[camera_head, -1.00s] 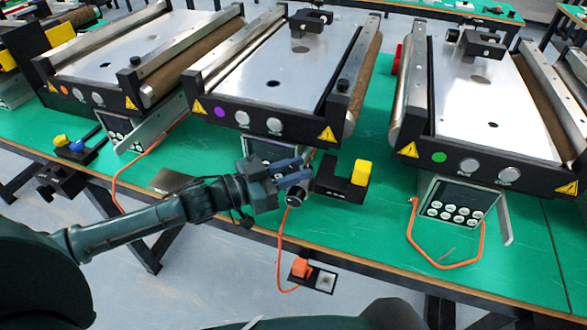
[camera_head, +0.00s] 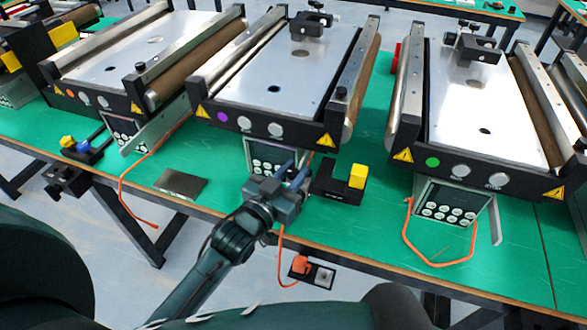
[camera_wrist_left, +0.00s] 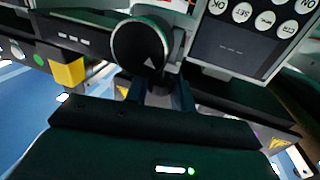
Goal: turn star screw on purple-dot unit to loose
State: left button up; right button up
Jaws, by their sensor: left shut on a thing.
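The purple-dot unit (camera_head: 265,88) stands at the centre of the table, its purple dot (camera_head: 222,116) on the front bar. My left gripper (camera_head: 296,176) is below that bar, in front of the keypad box and left of the black bracket with the yellow block. In the left wrist view a round black knob (camera_wrist_left: 138,47) with a small pale triangle is just beyond the fingers (camera_wrist_left: 159,97). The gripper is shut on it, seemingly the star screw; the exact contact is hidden. My right gripper is in neither view.
The keypad box (camera_wrist_left: 240,30) is close beside the fingers. The black bracket (camera_head: 335,188) with its yellow block (camera_head: 357,176) is to the right. A dark plate (camera_head: 181,184) lies left on the green table. An orange cable hangs over the front edge.

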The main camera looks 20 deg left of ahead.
pick_arm(q)
jog(key=shift+n+y, duration=0.6)
jog(key=shift+y, duration=0.3)
jog(key=o, duration=0.7)
jog(key=shift+s, duration=0.1)
jog(key=s+a+b, duration=0.1)
jog(key=s+a, duration=0.1)
jog(key=s, duration=1.1)
jog(key=shift+w, duration=0.1)
